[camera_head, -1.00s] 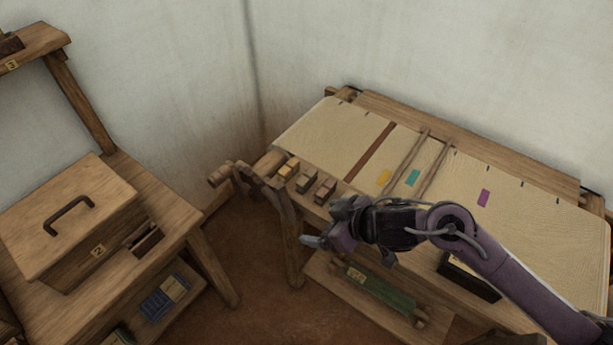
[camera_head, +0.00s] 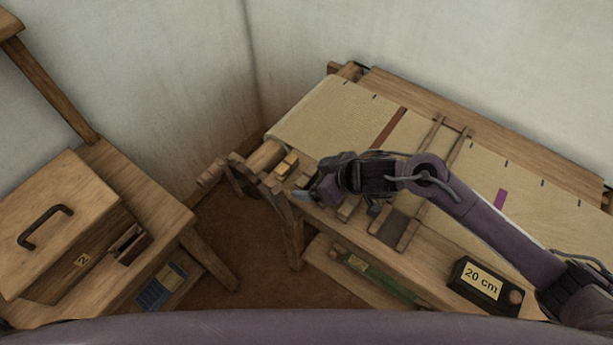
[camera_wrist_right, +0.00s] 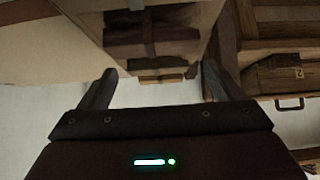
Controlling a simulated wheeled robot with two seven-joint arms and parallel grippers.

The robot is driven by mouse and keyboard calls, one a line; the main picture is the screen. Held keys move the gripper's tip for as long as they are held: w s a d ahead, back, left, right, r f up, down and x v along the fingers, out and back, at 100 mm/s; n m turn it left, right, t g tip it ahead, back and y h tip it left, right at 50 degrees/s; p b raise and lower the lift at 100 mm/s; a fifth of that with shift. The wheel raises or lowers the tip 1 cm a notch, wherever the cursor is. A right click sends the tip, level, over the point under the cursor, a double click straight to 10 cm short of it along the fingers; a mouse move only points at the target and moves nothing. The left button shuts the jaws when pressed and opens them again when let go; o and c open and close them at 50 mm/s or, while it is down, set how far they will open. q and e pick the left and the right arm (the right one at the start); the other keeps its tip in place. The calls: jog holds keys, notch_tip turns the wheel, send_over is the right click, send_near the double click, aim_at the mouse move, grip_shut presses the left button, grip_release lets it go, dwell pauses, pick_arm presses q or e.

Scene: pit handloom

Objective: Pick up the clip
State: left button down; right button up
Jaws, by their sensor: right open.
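The clips are small wooden blocks in a row on the front left corner of the loom. A yellow-topped clip (camera_head: 287,165) shows clearly in the head view; the others are partly hidden by my right gripper (camera_head: 338,202). In the right wrist view, the clips line up ahead of the open fingers (camera_wrist_right: 157,82), with a dark reddish clip (camera_wrist_right: 150,52) and a paler one (camera_wrist_right: 162,66). I cannot tell how high the fingertips are above them. My left gripper is not in view.
The loom's cloth (camera_head: 335,120) carries a brown stripe and a purple patch. A black block marked 20 cm (camera_head: 487,287) sits on the front beam. A wooden box (camera_head: 60,225) with a handle stands on a table at left. Floor (camera_head: 250,255) lies between.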

aim_at(307, 176)
jog(key=x, duration=0.3)
jog(key=shift+w+r, duration=0.1)
jog(key=shift+w, duration=0.05)
jog(key=shift+w+a+f, duration=0.15)
jog(key=shift+a+f, duration=0.05)
jog(key=shift+f, duration=0.05)
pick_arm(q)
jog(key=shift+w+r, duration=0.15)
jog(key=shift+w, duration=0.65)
pick_arm(e)
jog(key=c, duration=1.1)
jog(key=shift+o, duration=0.2)
jog(key=shift+r, duration=0.15)
